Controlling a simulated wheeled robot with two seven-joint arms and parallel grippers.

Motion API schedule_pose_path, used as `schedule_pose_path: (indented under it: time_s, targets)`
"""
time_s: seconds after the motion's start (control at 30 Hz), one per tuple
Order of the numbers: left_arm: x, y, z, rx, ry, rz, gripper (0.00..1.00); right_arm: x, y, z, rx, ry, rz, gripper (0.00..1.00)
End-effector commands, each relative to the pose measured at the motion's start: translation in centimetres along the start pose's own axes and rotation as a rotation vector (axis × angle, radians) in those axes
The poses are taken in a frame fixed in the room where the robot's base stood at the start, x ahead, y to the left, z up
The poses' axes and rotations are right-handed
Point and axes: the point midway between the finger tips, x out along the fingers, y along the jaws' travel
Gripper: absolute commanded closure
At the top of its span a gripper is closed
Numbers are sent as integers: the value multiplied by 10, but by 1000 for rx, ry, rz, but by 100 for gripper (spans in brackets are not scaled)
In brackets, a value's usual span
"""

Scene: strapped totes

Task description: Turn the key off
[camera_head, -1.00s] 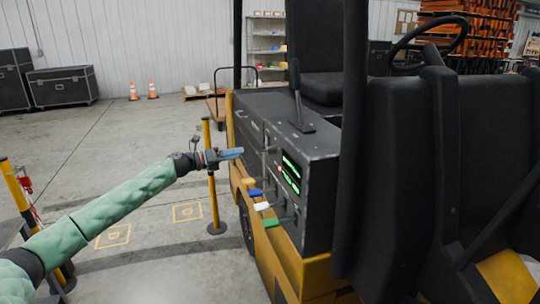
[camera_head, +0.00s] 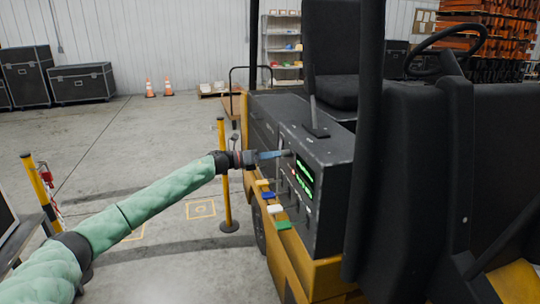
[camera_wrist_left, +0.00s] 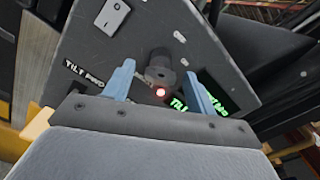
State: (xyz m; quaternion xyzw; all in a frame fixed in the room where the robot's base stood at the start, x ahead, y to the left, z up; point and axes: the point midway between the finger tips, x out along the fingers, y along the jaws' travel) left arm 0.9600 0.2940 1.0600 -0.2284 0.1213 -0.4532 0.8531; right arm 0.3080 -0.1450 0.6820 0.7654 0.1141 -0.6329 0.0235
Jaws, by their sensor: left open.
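The vehicle's dark control panel (camera_head: 332,207) faces left in the head view, with a green lit display (camera_head: 304,175). In the left wrist view a dark round key switch (camera_wrist_left: 160,66) sits on the panel, with a red light (camera_wrist_left: 160,93) just below it. My left gripper (camera_head: 281,154) is at the upper part of the panel. In the wrist view its two blue fingers (camera_wrist_left: 159,75) are open, one on each side of the key switch. I cannot tell whether they touch it. My right gripper is not in view.
Blue, white and green levers (camera_head: 283,225) stick out below the panel. A yellow post (camera_head: 225,180) stands left of the vehicle. The black seat (camera_head: 333,55) and steering wheel (camera_head: 440,48) are behind. Open floor lies to the left.

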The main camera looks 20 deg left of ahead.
Motion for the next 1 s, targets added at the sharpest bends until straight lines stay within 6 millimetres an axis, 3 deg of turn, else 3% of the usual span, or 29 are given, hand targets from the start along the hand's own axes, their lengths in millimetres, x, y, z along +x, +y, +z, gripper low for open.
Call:
schedule_pose_path:
  time_s: [0.23,0.47,1.0]
  targets:
    - [1,0,0,0,0,0,46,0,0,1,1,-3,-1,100]
    - [0,0,0,-1,0,0,88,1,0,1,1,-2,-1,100]
    - [0,0,1,-122,0,1,88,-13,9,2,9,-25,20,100]
